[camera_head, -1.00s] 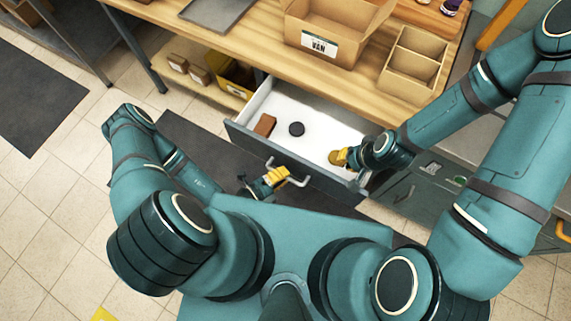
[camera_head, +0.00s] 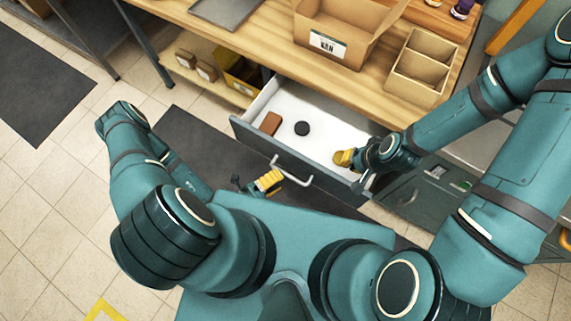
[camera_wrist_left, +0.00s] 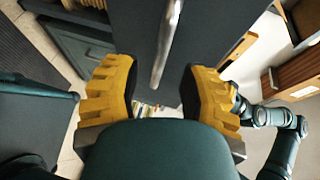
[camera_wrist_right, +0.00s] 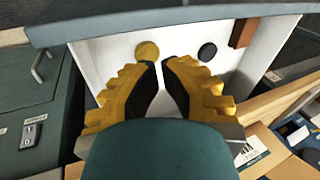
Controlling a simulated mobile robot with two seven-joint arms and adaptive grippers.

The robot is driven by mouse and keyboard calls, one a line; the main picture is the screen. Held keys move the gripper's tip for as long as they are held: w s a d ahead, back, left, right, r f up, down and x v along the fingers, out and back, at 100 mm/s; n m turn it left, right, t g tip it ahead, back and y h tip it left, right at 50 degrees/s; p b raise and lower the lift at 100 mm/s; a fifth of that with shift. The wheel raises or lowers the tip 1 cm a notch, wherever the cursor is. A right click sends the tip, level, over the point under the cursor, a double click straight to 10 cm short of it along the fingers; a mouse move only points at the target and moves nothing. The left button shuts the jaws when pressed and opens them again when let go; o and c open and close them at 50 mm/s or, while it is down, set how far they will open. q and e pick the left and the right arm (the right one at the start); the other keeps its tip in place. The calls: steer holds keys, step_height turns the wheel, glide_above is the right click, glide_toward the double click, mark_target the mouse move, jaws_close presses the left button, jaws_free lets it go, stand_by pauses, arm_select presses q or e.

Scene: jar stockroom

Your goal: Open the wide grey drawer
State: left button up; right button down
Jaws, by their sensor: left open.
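The wide grey drawer (camera_head: 318,178) sticks out of the wooden bench, its white inside showing. Its metal bar handle (camera_head: 293,172) is on the front. My left gripper (camera_head: 268,181) is open, just off the handle's left end. In the left wrist view, the handle (camera_wrist_left: 167,45) shows beyond and between the spread fingers (camera_wrist_left: 160,88), not gripped. My right gripper (camera_head: 344,158) is over the drawer's right part. In the right wrist view, its fingertips (camera_wrist_right: 159,62) are close together with a narrow gap and nothing visible between them.
The drawer holds a brown block (camera_head: 271,123), a black disc (camera_head: 302,128) and a yellow disc (camera_wrist_right: 147,50). An open cardboard box (camera_head: 345,48) and a divided carton (camera_head: 420,65) stand on the bench. A grey cabinet (camera_head: 425,195) is right of the drawer.

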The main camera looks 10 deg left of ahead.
arm_select(q)
steer(key=v, duration=0.8)
stand_by(0.4)
